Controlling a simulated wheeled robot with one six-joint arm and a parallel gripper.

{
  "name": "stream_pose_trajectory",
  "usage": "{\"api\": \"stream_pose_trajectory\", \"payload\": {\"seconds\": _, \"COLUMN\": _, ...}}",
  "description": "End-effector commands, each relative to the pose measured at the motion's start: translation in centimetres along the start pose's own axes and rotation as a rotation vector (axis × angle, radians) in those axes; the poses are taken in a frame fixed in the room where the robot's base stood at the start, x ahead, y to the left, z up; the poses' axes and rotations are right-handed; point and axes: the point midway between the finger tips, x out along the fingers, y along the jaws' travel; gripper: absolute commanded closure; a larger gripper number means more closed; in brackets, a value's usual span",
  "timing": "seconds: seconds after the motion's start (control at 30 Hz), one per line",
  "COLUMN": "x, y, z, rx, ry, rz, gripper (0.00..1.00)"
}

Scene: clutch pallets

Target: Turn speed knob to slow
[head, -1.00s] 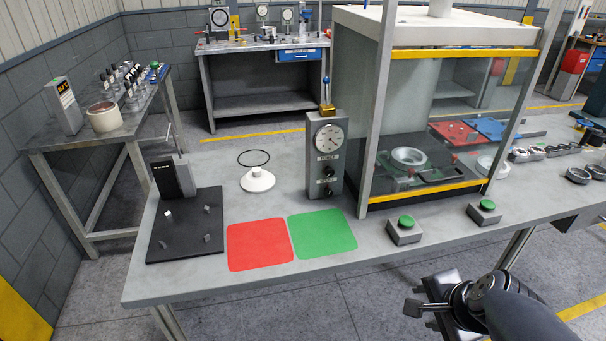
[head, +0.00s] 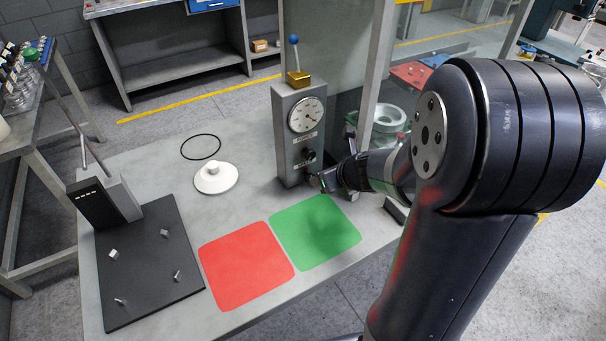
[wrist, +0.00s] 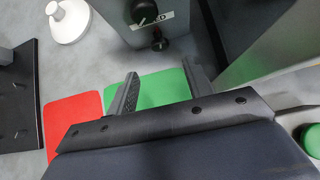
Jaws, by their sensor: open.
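The grey control box (head: 287,150) stands upright on the bench with a round dial (head: 306,115) on its face. One dark knob (head: 308,155) shows below the dial; the lower part of the face is partly hidden by my gripper. In the wrist view an upper knob (wrist: 143,11) and a lower knob (wrist: 158,41) show, with a small label between them too blurred to read. My gripper (head: 327,181) is close in front of the lower face. In the wrist view its open fingers (wrist: 159,72) point toward the lower knob, apart from it, with nothing between them.
A red mat (head: 246,266) and a green mat (head: 315,232) lie in front of the box. A white disc (head: 216,180) and a black ring (head: 201,147) lie to its left. A glass-walled enclosure stands close on the right. A lever with a blue ball (head: 294,40) tops the box.

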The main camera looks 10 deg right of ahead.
Motion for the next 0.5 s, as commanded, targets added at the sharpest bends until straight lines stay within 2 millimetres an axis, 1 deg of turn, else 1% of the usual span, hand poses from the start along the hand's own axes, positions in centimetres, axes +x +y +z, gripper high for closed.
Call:
{"api": "stream_pose_trajectory", "payload": {"seconds": 0.03, "x": 1.0, "y": 0.1, "z": -0.3, "rx": -0.001, "ry": 0.002, "rz": 0.002, "gripper": 0.51}}
{"api": "stream_pose_trajectory", "payload": {"seconds": 0.3, "x": 6.0, "y": 0.1, "z": -0.3, "rx": -0.004, "ry": 0.002, "rz": 0.002, "gripper": 0.51}}
{"api": "stream_pose_trajectory", "payload": {"seconds": 0.4, "x": 7.6, "y": 0.1, "z": -0.3, "rx": -0.005, "ry": 0.002, "rz": 0.002, "gripper": 0.51}}
{"api": "stream_pose_trajectory", "payload": {"seconds": 0.5, "x": 8.6, "y": 0.1, "z": -0.2, "rx": -0.005, "ry": 0.002, "rz": 0.002, "gripper": 0.51}}
